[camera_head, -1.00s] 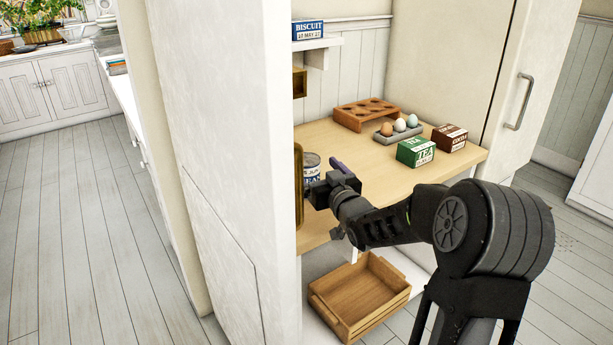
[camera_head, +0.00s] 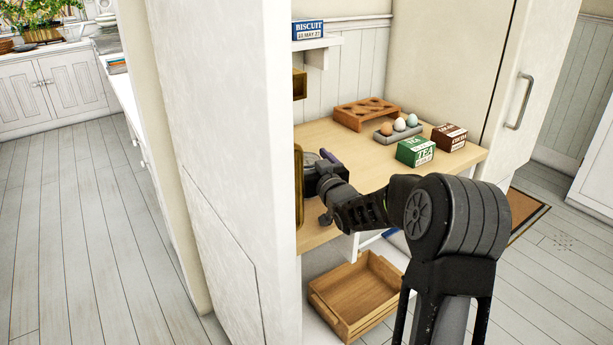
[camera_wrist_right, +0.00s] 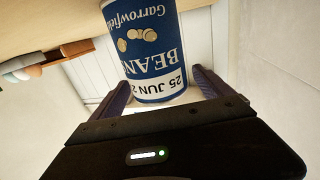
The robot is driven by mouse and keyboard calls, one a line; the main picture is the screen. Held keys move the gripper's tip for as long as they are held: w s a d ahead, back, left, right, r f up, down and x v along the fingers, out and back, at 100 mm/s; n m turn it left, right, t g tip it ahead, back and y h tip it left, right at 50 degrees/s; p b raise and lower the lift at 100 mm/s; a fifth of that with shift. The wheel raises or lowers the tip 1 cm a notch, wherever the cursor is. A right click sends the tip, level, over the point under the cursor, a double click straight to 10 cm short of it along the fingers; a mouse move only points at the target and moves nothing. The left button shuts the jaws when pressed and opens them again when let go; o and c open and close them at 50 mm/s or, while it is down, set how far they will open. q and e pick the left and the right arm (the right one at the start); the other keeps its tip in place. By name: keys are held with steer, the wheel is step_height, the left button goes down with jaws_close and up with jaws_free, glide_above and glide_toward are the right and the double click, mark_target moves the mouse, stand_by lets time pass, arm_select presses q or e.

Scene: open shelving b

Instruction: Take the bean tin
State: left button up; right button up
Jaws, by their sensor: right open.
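The bean tin (camera_wrist_right: 150,52) is blue and white with BEANS and a date on its label, and appears upside down in the right wrist view. My right gripper (camera_wrist_right: 162,82) is open, with one dark finger on each side of the tin's near part. I cannot tell whether either finger touches it. In the head view, my right gripper (camera_head: 328,163) is at the left of the wooden shelf and hides most of the tin; only its top (camera_head: 310,159) shows. My left gripper is not in view.
A tall white panel (camera_head: 230,150) stands close at the left. A green tea box (camera_head: 415,152), a cocoa box (camera_head: 449,137), an egg holder (camera_head: 398,134) and a wooden rack (camera_head: 366,113) occupy the shelf's right and back. A wooden crate (camera_head: 358,295) sits below.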

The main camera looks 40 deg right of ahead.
steer(key=shift+c, duration=0.5)
jaws_close()
stand_by(0.6)
steer(key=shift+r, duration=0.15)
step_height(320, 180, up, 10)
steer(key=shift+f+p, duration=0.1)
steer(key=shift+p, duration=0.35)
stand_by(0.4)
